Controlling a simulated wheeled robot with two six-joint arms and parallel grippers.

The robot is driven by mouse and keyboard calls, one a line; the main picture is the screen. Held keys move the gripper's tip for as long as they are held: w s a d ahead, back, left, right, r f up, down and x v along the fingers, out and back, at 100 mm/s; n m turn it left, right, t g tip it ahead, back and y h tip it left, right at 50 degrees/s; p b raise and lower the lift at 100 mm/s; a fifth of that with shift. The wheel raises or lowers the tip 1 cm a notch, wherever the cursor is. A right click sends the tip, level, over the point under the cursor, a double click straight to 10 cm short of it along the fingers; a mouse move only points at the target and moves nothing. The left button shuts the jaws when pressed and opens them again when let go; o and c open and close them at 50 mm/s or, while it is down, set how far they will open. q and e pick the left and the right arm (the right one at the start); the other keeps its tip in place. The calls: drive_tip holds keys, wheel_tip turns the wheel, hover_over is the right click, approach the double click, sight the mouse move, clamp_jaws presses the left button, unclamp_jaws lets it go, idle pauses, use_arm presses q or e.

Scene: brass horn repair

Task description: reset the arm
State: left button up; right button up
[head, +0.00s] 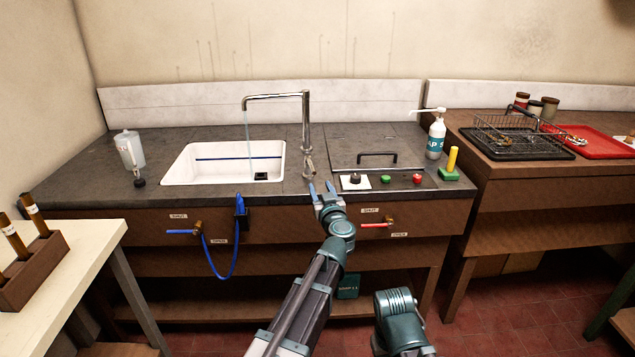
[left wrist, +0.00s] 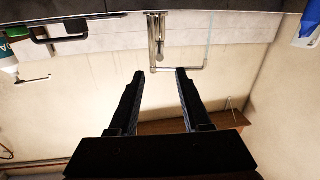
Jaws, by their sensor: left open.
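My left gripper (head: 322,190) is in front of the sink counter's front edge, just below the faucet (head: 306,120) in the head view. Its blue fingertips are apart and nothing is between them. In the left wrist view the two dark fingers of my left gripper (left wrist: 158,75) are spread wide, with the faucet (left wrist: 157,40) showing upside down beyond them. My right arm (head: 398,310) shows only as a teal link at the bottom of the head view. The right gripper is not seen.
A white sink (head: 180,172) with water running is set in the dark counter (head: 330,140). A blue hose (head: 235,262) hangs in front. A soap bottle (head: 436,135) and a yellow peg on a green base (head: 450,172) stand right. A pale table (head: 85,260) is left.

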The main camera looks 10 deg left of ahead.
use_arm(q)
drive_tip(key=shift+s+d, duration=0.25)
drive_tip(key=shift+s, duration=0.25)
